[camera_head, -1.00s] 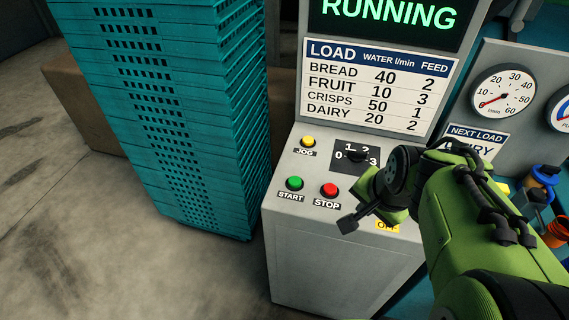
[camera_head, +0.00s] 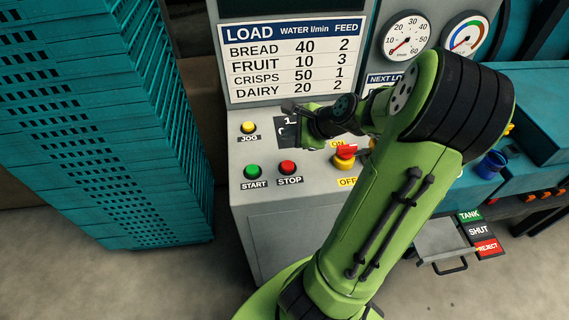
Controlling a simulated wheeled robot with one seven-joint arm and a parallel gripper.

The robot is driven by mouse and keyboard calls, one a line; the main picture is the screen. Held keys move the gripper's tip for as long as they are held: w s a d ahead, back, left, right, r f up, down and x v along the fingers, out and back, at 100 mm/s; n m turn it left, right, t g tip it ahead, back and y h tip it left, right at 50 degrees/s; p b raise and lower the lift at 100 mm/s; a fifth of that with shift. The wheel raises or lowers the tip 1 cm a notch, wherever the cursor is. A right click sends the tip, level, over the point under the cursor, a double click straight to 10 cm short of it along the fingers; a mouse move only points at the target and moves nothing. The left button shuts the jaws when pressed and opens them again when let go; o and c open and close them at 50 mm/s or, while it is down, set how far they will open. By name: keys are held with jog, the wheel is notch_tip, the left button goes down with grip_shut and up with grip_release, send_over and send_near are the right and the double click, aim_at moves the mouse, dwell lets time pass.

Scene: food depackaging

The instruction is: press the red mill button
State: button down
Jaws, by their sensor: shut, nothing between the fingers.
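The red STOP button (camera_head: 288,168) sits on the grey control panel (camera_head: 262,205), right of the green START button (camera_head: 253,172) and clear of my arm. My gripper (camera_head: 291,108) is shut and empty. A red rotary handle on a yellow base (camera_head: 345,158), between ON and OFF labels, is right of the STOP button, close beside my arm.
A yellow JOG button (camera_head: 248,127) is at the panel's upper left. Stacked teal crates (camera_head: 110,130) stand close on the left. Gauges (camera_head: 405,35) and the load chart (camera_head: 290,62) are behind. A metal drawer (camera_head: 445,240) and teal machinery are on the right.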

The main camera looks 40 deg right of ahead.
jog(key=b, duration=0.9)
send_over(290, 167)
notch_tip(290, 167, down, 8)
jog(key=shift+w+f, duration=0.1)
jog(key=shift+f, duration=0.3)
dwell(1.0)
jog(key=shift+f, duration=0.4)
jog(key=shift+f, duration=0.5)
dwell(0.5)
jog(key=shift+r+p, duration=0.95)
